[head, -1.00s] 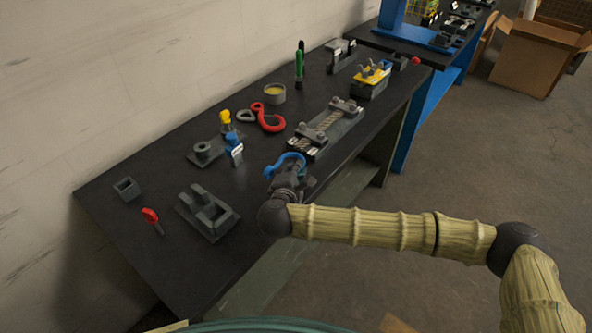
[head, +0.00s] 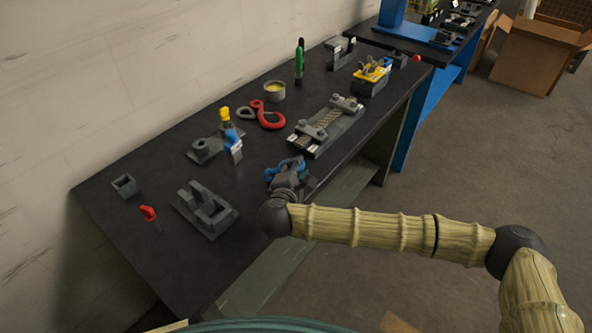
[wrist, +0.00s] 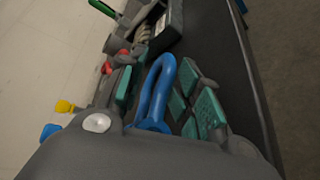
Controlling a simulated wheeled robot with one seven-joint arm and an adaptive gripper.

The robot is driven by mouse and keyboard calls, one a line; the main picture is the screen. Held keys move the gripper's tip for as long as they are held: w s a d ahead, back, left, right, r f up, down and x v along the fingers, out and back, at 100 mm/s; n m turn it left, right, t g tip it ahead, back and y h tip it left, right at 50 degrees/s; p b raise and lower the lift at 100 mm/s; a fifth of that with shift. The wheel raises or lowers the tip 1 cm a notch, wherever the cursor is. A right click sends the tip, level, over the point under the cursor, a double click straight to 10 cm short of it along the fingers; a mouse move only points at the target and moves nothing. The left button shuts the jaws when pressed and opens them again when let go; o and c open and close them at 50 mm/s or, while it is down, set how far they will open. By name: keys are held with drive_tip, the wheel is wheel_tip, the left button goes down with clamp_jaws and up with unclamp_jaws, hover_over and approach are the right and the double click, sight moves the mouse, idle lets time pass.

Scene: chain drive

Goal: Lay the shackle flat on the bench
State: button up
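The blue shackle (head: 284,167) is at my gripper (head: 292,172), near the front edge of the black bench (head: 262,206). In the wrist view the shackle's rounded bow (wrist: 157,82) sticks out between the green-padded fingers of my gripper (wrist: 160,98). The fingers flank the shackle closely on both sides and appear shut on it. Its lower end is hidden by the gripper body. The bow leans low over the bench; I cannot tell whether it touches the top.
A grey slotted block (head: 206,210) stands left of my gripper. A fixture with a chain (head: 326,128) lies behind it to the right. A red hook (head: 270,119), a tin (head: 275,92) and a blue-topped post (head: 233,146) stand farther back. Bare bench lies left of my gripper.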

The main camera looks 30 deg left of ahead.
drive_tip(key=shift+r+p, duration=0.6)
drive_tip(key=shift+s+r, duration=0.1)
drive_tip(key=shift+s, duration=0.05)
drive_tip(key=b+v, duration=0.3)
drive_tip(key=v, duration=0.7)
drive_tip(key=shift+s+d, duration=0.1)
drive_tip(key=shift+s, duration=0.25)
drive_tip(key=shift+s+d+r, duration=0.2)
drive_tip(key=shift+s, duration=0.25)
